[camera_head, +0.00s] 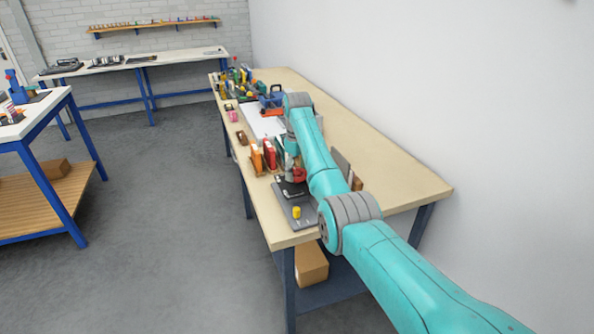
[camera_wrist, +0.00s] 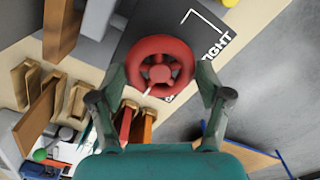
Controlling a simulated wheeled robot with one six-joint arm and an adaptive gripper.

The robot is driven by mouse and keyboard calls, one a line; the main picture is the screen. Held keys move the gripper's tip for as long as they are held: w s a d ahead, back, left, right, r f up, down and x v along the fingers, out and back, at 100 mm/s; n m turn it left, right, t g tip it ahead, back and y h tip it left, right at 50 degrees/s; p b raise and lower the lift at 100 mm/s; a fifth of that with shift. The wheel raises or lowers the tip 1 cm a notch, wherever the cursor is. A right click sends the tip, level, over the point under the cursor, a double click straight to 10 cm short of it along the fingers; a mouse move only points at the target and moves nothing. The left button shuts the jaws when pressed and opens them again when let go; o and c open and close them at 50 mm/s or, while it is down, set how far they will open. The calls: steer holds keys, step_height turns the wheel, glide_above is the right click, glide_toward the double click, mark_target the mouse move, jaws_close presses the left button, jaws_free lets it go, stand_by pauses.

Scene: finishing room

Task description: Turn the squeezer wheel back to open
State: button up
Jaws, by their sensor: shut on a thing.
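The squeezer wheel is a round red handwheel with a hub (camera_wrist: 160,73), seen from above in the wrist view. It also shows as a small red shape (camera_head: 298,175) in the head view, above a dark device near the front of the wooden bench. My gripper (camera_wrist: 161,80) has one finger on each side of the wheel, shut on its rim. In the head view, my arm reaches over the bench and my gripper (camera_head: 291,164) points down at the wheel. The body of the squeezer under the wheel is mostly hidden.
A dark grey mat (camera_head: 297,217) lies at the bench's front end with a yellow piece (camera_head: 296,212) on it. Red and orange upright items (camera_head: 262,156) stand close to my gripper. A thin upright plate (camera_head: 341,164) is behind my arm. The right of the bench is clear.

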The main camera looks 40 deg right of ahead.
mark_target(297, 173)
steer(key=shift+n, duration=1.1)
steer(key=o, duration=1.1)
steer(key=shift+r, duration=3.75)
